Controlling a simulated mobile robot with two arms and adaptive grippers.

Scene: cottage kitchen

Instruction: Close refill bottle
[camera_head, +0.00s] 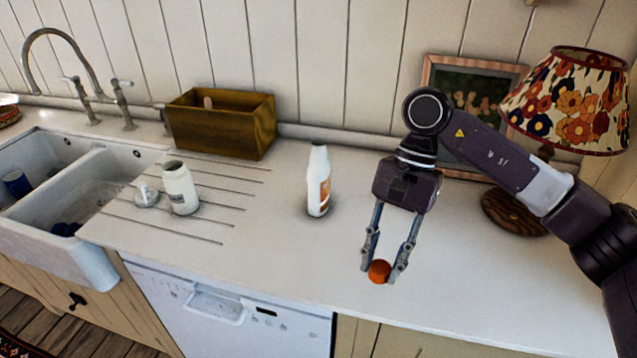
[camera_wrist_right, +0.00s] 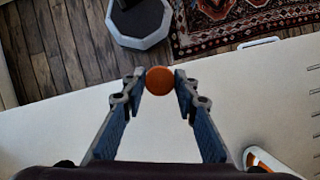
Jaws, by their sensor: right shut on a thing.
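A white bottle (camera_head: 318,182) with an orange label stands upright on the counter in the head view. Its top is open and no cap sits on it. My right gripper (camera_head: 382,272) is shut on a round orange cap (camera_head: 379,271) and holds it to the right of the bottle, near the counter's front edge. In the right wrist view the orange cap (camera_wrist_right: 160,80) sits between the fingertips, and part of the bottle (camera_wrist_right: 262,160) shows at the lower right. My left gripper is not in view.
A white jar (camera_head: 180,188) and its lid (camera_head: 145,195) stand left on the drainer grooves, by the sink (camera_head: 90,190). A wooden box (camera_head: 221,122) stands behind. A flowered lamp (camera_head: 570,105) and a picture frame (camera_head: 470,68) are at the right.

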